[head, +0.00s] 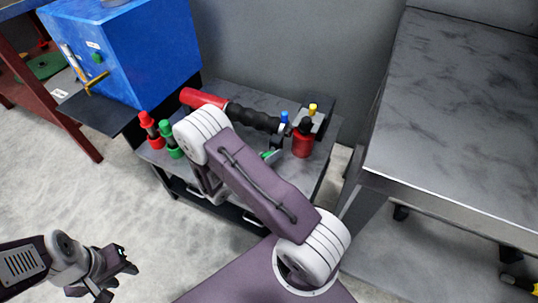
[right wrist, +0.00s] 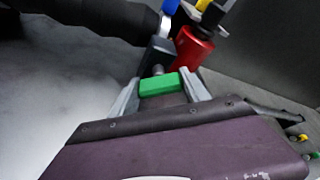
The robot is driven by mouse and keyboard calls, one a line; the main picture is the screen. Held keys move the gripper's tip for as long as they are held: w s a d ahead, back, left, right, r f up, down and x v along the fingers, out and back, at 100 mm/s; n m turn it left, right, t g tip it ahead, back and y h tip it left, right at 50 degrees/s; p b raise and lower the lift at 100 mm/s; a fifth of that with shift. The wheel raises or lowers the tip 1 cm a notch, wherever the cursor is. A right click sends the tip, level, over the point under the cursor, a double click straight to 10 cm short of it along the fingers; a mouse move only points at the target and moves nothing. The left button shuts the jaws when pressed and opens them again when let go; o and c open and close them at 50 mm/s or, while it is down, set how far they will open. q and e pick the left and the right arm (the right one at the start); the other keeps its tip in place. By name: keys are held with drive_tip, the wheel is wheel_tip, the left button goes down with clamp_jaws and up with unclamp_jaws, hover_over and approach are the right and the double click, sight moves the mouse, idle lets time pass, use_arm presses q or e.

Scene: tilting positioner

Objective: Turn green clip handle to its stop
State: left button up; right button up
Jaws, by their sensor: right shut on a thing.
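The green clip handle (right wrist: 160,85) is a small green bar at the end of a metal pin from a dark block (right wrist: 156,54). In the right wrist view it lies between the two grey fingers of my right gripper (right wrist: 160,92), which is shut on it. In the head view only a bit of green (head: 269,154) shows beside my right arm, which hides most of the right gripper. My left gripper (head: 120,281) is open and empty over the floor at the lower left.
Close by are a blue knob (head: 284,117), a yellow knob (head: 312,108) and a red cylinder (head: 302,144). Red (head: 150,130) and green (head: 169,138) bottles stand left. A grey bench (head: 460,110) is right.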

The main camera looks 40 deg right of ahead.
drive_tip(key=shift+r+m+t+p, duration=0.1)
drive_tip(key=shift+m+t+p, duration=0.2)
drive_tip(key=shift+m+p, duration=0.1)
drive_tip(key=shift+m+y, duration=0.5)
drive_tip(key=shift+m, duration=0.1)
drive_tip(key=shift+m+t, duration=0.7)
drive_tip(key=shift+m+t+y, duration=0.4)
drive_tip(key=shift+m, duration=0.3)
drive_tip(key=o, duration=1.4)
